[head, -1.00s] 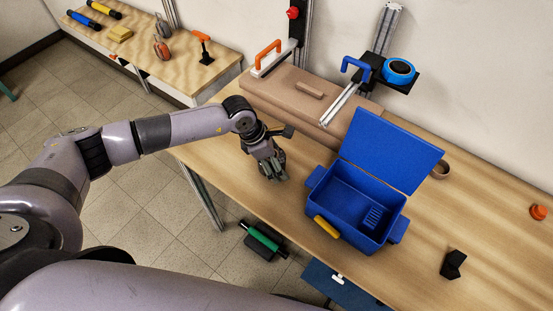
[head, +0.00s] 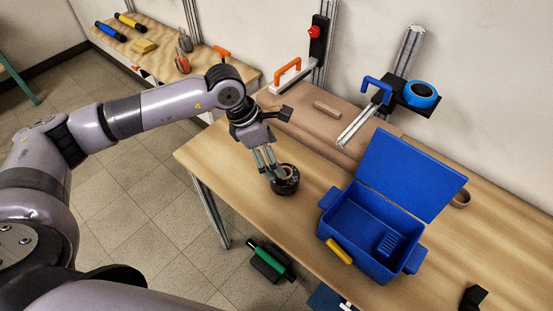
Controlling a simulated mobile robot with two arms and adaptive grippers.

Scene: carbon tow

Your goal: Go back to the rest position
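My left gripper (head: 271,168) comes in from the left and hangs over the near left part of the wooden table. Its fingers point down, with a gap between them, and look open. A dark round spool (head: 288,186) with a tan centre sits on the table just beyond the fingertips. The fingertips overlap its left side in the view, and I cannot tell whether they touch it. My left arm stretches from the left edge, bent at the wrist. My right gripper is out of view.
A blue open-lidded box (head: 336,222) with a yellow latch stands right of the spool. A beige case (head: 285,120) lies behind. Metal uprights carry a blue tape roll (head: 421,95). The wooden table (head: 215,155) has bare room at its left. A black block (head: 473,297) lies front right.

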